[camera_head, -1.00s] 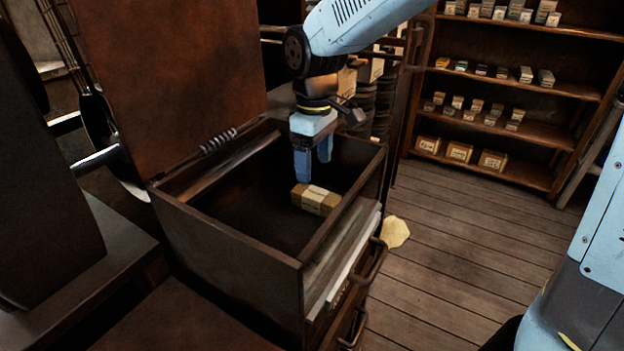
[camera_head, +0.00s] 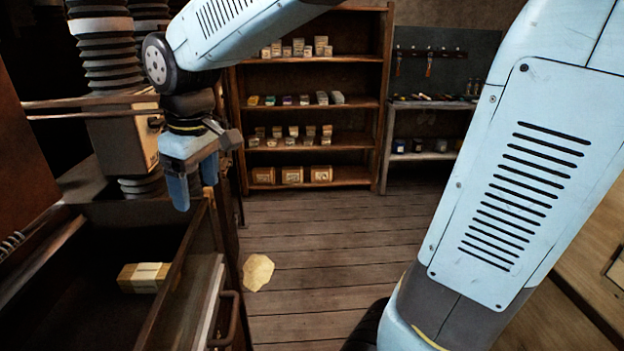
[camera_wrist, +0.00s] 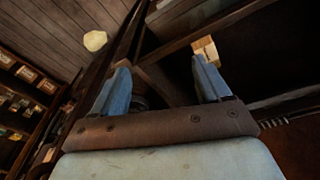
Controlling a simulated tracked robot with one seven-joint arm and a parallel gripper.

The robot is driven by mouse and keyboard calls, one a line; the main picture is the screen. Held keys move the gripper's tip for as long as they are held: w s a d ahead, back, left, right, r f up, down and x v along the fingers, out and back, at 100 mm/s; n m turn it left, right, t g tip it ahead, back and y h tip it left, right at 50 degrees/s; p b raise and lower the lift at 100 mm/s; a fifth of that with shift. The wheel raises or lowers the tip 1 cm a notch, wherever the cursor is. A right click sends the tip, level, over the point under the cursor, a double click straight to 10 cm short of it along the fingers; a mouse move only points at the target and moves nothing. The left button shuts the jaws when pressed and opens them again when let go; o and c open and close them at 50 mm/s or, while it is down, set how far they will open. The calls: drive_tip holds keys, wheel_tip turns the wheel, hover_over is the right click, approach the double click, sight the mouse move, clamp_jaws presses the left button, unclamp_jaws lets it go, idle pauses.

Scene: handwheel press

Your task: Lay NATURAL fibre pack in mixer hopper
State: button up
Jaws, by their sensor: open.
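A tan fibre pack with a pale label band (camera_head: 144,277) lies on the floor of the open dark hopper box (camera_head: 190,290), close to its right wall. Its label is too small to read. My gripper (camera_head: 193,192) is open and empty, above the box near its right and far edges, apart from the pack. In the wrist view the pack (camera_wrist: 206,50) shows just beyond one blue fingertip, and the two fingers (camera_wrist: 160,85) stand wide apart with nothing between them.
A wooden shelf (camera_head: 311,109) holds rows of small packs and boxes against the back wall. A bench with tools (camera_head: 430,104) stands right of it. A pale yellowish patch (camera_head: 257,271) lies on the plank floor. A handle (camera_head: 228,318) sticks out at the box's right side.

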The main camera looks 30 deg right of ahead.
drive_tip(key=s+d+m+t, duration=0.2)
drive_tip(key=s+d+m, duration=0.2)
drive_tip(key=d, duration=0.5)
drive_tip(key=s+d+r+m+t, duration=0.1)
drive_tip(key=s+d+m+t, duration=0.1)
drive_tip(key=s+d+m, duration=0.3)
drive_tip(key=s+d, duration=0.1)
drive_tip(key=d, duration=0.3)
drive_tip(key=shift+s+r+h, duration=0.2)
drive_tip(key=shift+s+h, duration=0.1)
drive_tip(key=shift+h, duration=0.1)
